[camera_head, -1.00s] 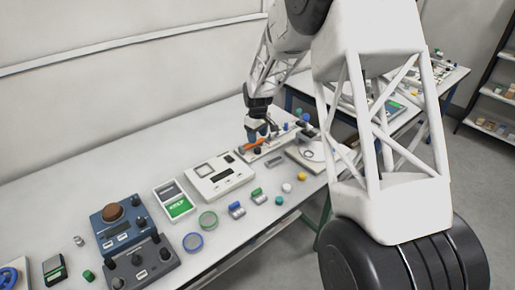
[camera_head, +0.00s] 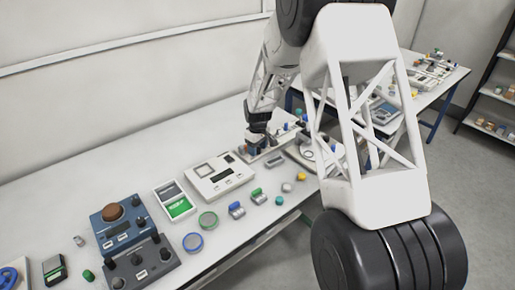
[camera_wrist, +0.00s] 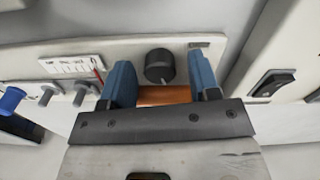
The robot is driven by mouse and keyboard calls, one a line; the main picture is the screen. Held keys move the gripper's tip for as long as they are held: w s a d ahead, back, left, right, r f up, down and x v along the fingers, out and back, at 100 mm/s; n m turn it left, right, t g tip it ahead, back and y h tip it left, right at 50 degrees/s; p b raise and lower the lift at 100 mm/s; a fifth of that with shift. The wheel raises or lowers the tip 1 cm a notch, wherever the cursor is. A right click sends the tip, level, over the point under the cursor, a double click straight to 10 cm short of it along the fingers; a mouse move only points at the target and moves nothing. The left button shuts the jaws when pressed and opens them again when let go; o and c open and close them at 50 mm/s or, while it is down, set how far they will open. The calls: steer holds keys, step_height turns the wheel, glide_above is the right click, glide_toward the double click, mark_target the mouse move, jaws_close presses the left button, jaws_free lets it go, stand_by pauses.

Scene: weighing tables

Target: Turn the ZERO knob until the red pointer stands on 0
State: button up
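In the wrist view, the black round knob (camera_wrist: 160,66) stands on a pale panel, with a light line on its front; I take it for the ZERO knob, though no lettering is readable. A thin red pointer (camera_wrist: 97,66) stands near the right end of a white scale card (camera_wrist: 70,66); the 0 mark is not legible. My gripper (camera_wrist: 162,75) has its two blue fingers apart, framing the knob. An orange bar (camera_wrist: 163,95) shows between the fingers, and I cannot tell if they touch it. In the head view my gripper (camera_head: 257,138) is low over the instrument.
A black switch (camera_wrist: 272,84) is on the right. In the head view, a white meter box (camera_head: 220,176) and small coloured weights stand left and in front of the instrument.

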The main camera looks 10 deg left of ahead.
mark_target(258, 148)
steer(key=c, duration=0.9)
steer(key=shift+m, duration=0.6)
steer(key=o, duration=1)
steer(key=shift+c, duration=0.2)
steer(key=shift+r, duration=0.1)
steer(key=shift+r, duration=3.75)
